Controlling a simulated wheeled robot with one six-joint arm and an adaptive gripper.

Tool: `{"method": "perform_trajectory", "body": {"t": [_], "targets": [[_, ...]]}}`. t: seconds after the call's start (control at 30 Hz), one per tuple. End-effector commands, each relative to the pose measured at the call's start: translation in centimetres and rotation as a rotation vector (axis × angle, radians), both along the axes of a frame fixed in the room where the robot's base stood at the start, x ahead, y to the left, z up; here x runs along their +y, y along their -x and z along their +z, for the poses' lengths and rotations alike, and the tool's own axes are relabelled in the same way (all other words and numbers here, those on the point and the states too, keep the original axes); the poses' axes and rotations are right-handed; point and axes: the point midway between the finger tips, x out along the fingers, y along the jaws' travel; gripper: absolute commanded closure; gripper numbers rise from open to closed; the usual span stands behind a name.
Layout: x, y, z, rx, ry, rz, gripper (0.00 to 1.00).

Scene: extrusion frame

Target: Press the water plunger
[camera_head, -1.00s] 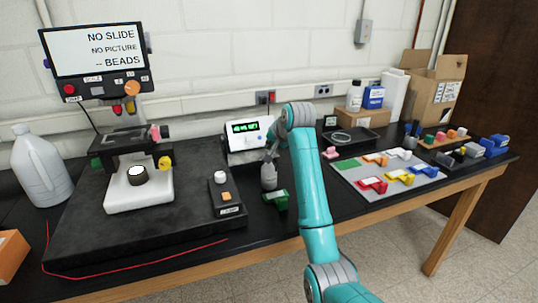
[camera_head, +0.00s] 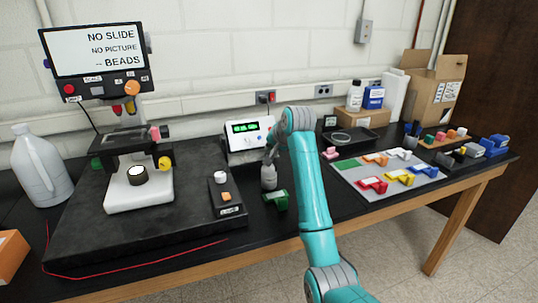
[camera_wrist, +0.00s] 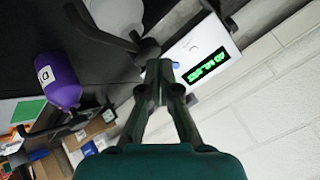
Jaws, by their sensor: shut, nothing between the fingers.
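No part is clearly labelled as the water plunger. A white box (camera_head: 240,150) with a lit green display stands at the back wall, behind my arm. It also shows in the wrist view, where a small blue knob (camera_wrist: 175,65) lies just beyond my fingertips. My gripper (camera_wrist: 160,72) is shut and empty, its fingertips close to the box front; whether they touch it is unclear. In the head view my gripper is mostly hidden by my wrist and arm. A grey bottle (camera_head: 268,180) stands upright below the wrist.
The microscope (camera_head: 138,190) stands left. A tray (camera_head: 392,198) of coloured parts lies right. A purple bottle (camera_wrist: 60,82) shows in the wrist view.

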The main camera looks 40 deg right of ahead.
Motion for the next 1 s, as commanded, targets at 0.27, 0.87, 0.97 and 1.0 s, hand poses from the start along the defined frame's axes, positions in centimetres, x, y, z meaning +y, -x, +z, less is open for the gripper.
{"method": "perform_trajectory", "body": {"t": [0.27,0.87,0.97,1.0], "targets": [[0.0,0.0,-0.3,0.000,0.000,0.000,1.00],[0.0,0.0,-0.9,0.001,-0.001,0.001,1.00],[0.0,0.0,-1.1,0.001,-0.001,0.001,1.00],[0.0,0.0,-1.1,0.001,0.000,0.000,1.00]]}}
